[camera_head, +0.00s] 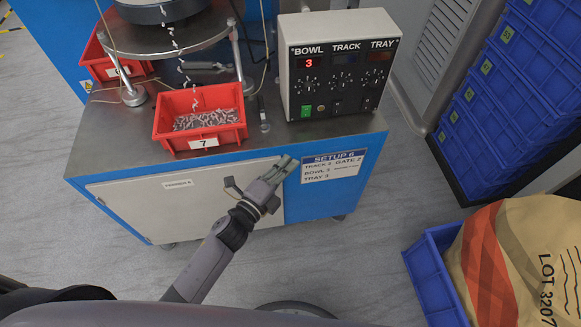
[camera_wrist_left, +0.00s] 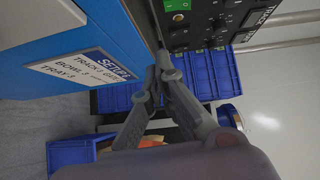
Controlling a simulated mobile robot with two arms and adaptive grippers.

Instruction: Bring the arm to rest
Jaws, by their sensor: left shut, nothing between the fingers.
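My left gripper (camera_head: 285,168) is shut and empty in the head view. It is in front of the blue and white cabinet, just left of the setup label (camera_head: 333,166). Its fingers point up and to the right. In the left wrist view the fingertips (camera_wrist_left: 163,62) meet close to the control box (camera_wrist_left: 212,20). The control box (camera_head: 333,65) stands on the cabinet top, with dials, a lit red 3 under BOWL and a green switch. My right gripper is not in view.
A red bin (camera_head: 202,144) labelled 7, full of small parts, sits near the front edge of the metal top (camera_head: 105,150). Stacked blue crates (camera_head: 480,120) stand at the right. A blue crate (camera_head: 428,280) holding a sack (camera_head: 520,250) stands on the floor. The grey floor (camera_head: 350,250) between is clear.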

